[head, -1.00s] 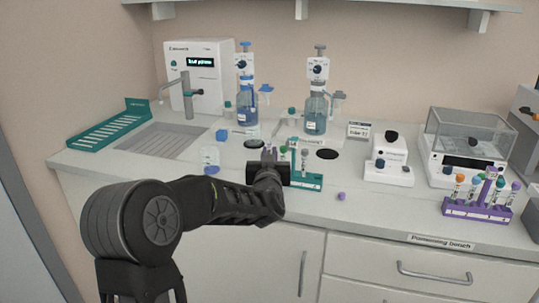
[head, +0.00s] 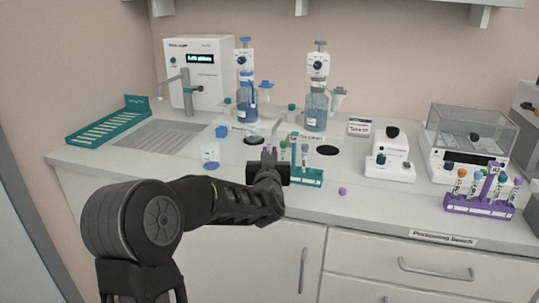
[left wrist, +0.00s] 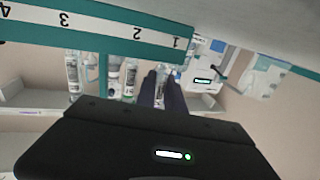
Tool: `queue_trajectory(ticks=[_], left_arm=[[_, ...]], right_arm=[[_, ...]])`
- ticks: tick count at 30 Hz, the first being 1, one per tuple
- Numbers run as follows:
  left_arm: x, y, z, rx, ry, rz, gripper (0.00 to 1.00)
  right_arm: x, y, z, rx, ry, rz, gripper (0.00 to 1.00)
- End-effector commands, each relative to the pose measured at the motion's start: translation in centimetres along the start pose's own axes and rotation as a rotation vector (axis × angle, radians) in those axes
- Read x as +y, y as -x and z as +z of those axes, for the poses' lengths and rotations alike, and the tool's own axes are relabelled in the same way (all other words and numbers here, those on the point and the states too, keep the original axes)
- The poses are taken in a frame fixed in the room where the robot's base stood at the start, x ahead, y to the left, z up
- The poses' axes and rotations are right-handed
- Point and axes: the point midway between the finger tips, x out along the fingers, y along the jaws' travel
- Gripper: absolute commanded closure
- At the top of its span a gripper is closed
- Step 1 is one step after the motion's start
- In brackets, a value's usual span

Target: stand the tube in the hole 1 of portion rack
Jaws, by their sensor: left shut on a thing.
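The portion rack is a teal rack (head: 308,179) on the bench's front part, right beside my left gripper. In the left wrist view its white number strip (left wrist: 110,32) shows upside down, with 1 at the right end. My left gripper (head: 268,153) is at the rack's left end, by hole 1. Its dark fingers (left wrist: 160,88) are shut on a tube, which is mostly hidden by the fingers and wrist. A grey-capped tube (head: 305,155) and a green-capped tube (head: 283,149) stand at the rack. Whether the held tube is seated is hidden. My right gripper is out of view.
A loose purple cap (head: 342,191) lies right of the rack. A purple rack (head: 478,208) with several capped tubes is at the right. Two dispenser bottles (head: 247,105) (head: 316,110) stand behind. A white device (head: 390,170) and a balance (head: 465,150) are at right.

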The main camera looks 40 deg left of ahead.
Motion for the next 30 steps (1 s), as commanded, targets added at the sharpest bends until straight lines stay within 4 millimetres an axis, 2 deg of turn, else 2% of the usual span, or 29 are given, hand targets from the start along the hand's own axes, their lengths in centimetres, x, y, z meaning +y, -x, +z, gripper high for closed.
queue_trajectory(ticks=[11, 12, 20, 30], left_arm=[[0.01, 0.00, 0.18, 0.000, 0.000, 0.000, 1.00], [0.01, 0.00, 0.18, 0.000, 0.000, 0.000, 0.84], [0.01, 0.00, 0.18, 0.000, 0.000, 0.000, 0.63], [0.04, 0.01, 0.20, 0.000, 0.000, 0.001, 0.62]], right_arm=[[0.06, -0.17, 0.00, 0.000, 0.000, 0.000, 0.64], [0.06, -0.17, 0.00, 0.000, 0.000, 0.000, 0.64], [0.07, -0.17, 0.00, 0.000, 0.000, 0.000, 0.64], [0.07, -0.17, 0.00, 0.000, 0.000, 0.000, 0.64]])
